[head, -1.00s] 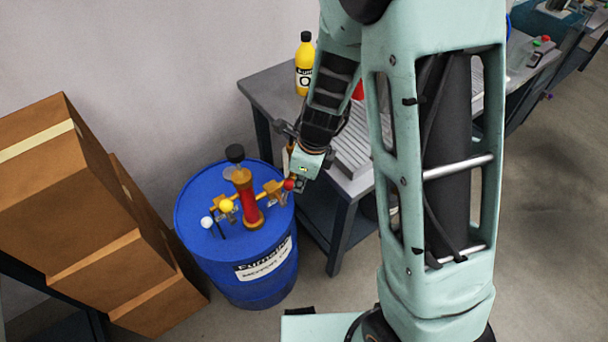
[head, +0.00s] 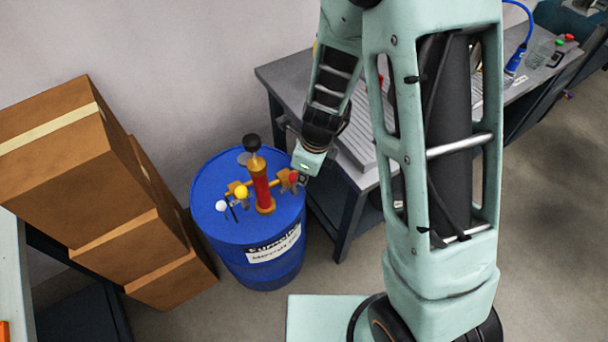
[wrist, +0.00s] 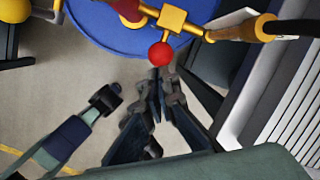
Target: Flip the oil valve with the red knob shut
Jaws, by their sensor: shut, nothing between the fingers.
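The red knob (wrist: 160,54) is a small ball at the end of the valve on the pump's right side. In the wrist view it hangs just beyond my fingertips, below the brass valve block (wrist: 172,18). In the head view the red knob (head: 293,178) is partly hidden by my gripper (head: 299,180), which is at the barrel's right rim. My gripper also shows in the wrist view (wrist: 158,85), its fingers shut and empty. Whether they touch the knob cannot be told. The red pump body (head: 262,190) stands upright on the blue barrel (head: 225,245).
A yellow knob (head: 241,192) and a white knob (head: 222,205) are on the pump's left. Brown boxes (head: 90,170) are stacked left of the barrel. A grey table (head: 285,85) stands close behind and right of my gripper. Open floor lies in front.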

